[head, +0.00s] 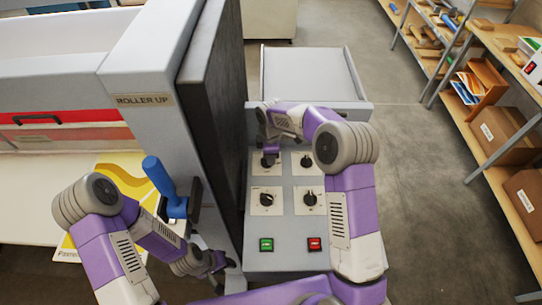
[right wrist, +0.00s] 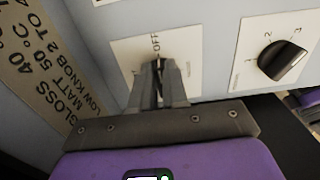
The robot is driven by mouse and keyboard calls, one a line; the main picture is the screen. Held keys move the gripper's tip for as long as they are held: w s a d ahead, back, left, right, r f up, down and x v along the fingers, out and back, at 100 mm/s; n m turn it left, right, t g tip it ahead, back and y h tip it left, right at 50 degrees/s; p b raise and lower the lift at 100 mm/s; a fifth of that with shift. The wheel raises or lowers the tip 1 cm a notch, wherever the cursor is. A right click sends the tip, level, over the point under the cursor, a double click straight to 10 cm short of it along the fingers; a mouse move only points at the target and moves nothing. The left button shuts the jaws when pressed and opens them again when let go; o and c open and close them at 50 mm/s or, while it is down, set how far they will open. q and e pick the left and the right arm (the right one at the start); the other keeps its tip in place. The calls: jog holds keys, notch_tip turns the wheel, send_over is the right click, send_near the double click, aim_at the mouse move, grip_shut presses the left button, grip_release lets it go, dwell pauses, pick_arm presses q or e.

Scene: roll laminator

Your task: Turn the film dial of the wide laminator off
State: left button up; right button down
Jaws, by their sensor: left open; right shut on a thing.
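The control panel (head: 282,225) has dials on white plates in two rows. In the right wrist view my right gripper (right wrist: 159,82) is shut on a dial whose plate (right wrist: 190,48) reads OFF just beyond the fingertips. That dial is largely covered by the fingers, so its exact pointing is hard to tell. Which dial is named film cannot be read. My left gripper (head: 216,263) is open and empty, low beside the machine, left of the panel.
A neighbouring black dial (right wrist: 283,60) has numbers around it. A green button (head: 266,244) and a red button (head: 314,244) sit below the dials. A blue-handled lever (head: 165,182) stands left of the tall dark side panel (head: 213,100). Shelves line the right; floor between is clear.

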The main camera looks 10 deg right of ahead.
jog(key=c, duration=1.1)
grip_release()
jog(key=shift+c, duration=0.2)
notch_tip(320, 180, up, 8)
jog(key=shift+f, duration=0.15)
jog(key=shift+s+f, duration=0.1)
